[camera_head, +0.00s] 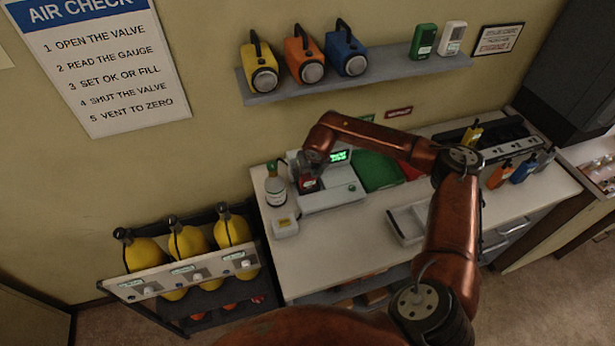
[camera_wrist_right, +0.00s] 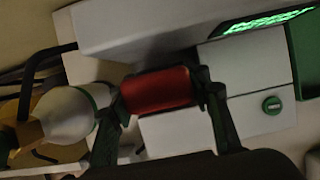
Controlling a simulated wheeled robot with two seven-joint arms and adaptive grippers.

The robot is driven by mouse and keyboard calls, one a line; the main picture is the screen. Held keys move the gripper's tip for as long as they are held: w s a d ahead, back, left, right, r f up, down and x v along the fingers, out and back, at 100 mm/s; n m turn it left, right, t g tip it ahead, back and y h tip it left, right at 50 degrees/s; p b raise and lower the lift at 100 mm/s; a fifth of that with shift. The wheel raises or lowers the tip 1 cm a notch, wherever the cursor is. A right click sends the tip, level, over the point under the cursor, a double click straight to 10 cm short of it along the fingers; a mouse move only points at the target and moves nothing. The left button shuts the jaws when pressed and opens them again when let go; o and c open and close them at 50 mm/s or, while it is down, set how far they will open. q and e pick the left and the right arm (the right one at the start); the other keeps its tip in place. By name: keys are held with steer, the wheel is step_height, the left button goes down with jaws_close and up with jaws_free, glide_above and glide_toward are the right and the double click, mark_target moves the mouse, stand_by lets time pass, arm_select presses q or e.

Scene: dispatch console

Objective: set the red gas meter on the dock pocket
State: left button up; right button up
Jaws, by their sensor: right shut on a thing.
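The red gas meter (camera_head: 311,185) is at the left part of the white dock (camera_head: 335,200), which has a lit green screen (camera_head: 338,156). My right gripper (camera_head: 309,172) reaches down over the meter and is shut on it. In the right wrist view, the red meter (camera_wrist_right: 157,90) lies between the two dark fingers of my right gripper (camera_wrist_right: 163,98), with the dock's pale surface (camera_wrist_right: 180,132) behind it. The pocket itself is hidden, and I cannot tell whether the meter touches it. My left gripper is not in view.
A white bottle with a green band (camera_head: 275,188) stands close left of the dock, with a small pale box (camera_head: 285,226) in front. A shelf (camera_head: 370,80) with lamps and two meters hangs above.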

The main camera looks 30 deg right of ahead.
steer(key=shift+f, duration=0.8)
steer(key=o, duration=1.3)
steer(key=shift+o, duration=0.2)
steer(key=shift+f, duration=0.1)
steer(key=shift+s+r, duration=0.1)
steer(key=shift+r, duration=0.25)
steer(key=b+v, duration=0.1)
steer(key=v, duration=1)
steer(key=shift+s+r, duration=0.2)
steer(key=shift+r, duration=0.05)
